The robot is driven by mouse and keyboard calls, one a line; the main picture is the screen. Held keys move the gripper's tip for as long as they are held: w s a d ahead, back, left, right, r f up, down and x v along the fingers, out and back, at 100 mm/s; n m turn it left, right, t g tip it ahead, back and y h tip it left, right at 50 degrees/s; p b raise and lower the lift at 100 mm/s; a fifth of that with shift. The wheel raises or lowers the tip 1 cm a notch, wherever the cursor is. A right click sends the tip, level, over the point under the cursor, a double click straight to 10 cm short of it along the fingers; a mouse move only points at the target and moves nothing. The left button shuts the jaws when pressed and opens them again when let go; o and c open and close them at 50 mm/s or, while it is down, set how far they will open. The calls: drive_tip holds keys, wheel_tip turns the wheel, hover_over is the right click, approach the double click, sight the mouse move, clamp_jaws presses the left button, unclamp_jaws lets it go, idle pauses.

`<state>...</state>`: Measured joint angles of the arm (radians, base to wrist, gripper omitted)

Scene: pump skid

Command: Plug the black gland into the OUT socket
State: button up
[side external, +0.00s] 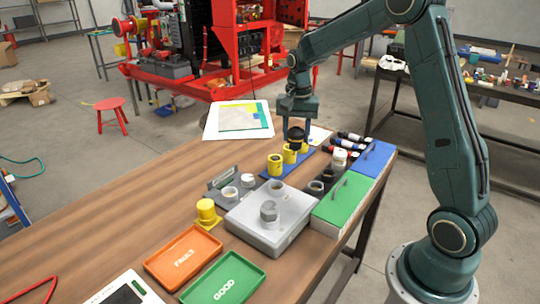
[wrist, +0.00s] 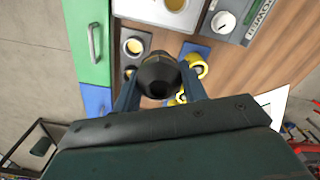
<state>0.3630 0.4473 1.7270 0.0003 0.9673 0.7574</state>
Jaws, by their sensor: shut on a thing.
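My gripper (side external: 296,124) points down above the blue plate and is shut on the black gland (side external: 296,140). In the wrist view the black gland (wrist: 158,74) sits between the two blue fingers, and its dark round end shows. Yellow cylindrical parts (side external: 275,165) stand on the blue plate (side external: 267,176), just below and in front of the gland; they also show in the wrist view (wrist: 196,66), partly hidden by a finger. I cannot read an OUT label, so I cannot tell which opening is the OUT socket. The gland's lower edge appears close to the yellow parts; contact is unclear.
A grey box (side external: 245,231) bears a grey cylinder. Beside it are a grey fixture with a white dial (side external: 247,180) and a yellow part (side external: 207,211). Green (side external: 342,203) and blue (side external: 375,158) cases line the right edge. Orange (side external: 163,268) and green (side external: 222,285) trays lie in front.

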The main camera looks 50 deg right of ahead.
drive_tip(key=w+a+f+n, duration=0.1)
drive_tip(key=a+f, duration=0.1)
drive_tip(key=a, duration=0.5)
drive_tip(key=shift+a+f+n, duration=0.15)
drive_tip(key=shift+a+n, duration=0.15)
drive_tip(key=shift+w+f, duration=0.1)
drive_tip(key=shift+f, duration=2.6)
drive_tip(key=shift+f, duration=1.75)
drive_tip(key=o, duration=1.2)
drive_tip(key=shift+r, duration=0.1)
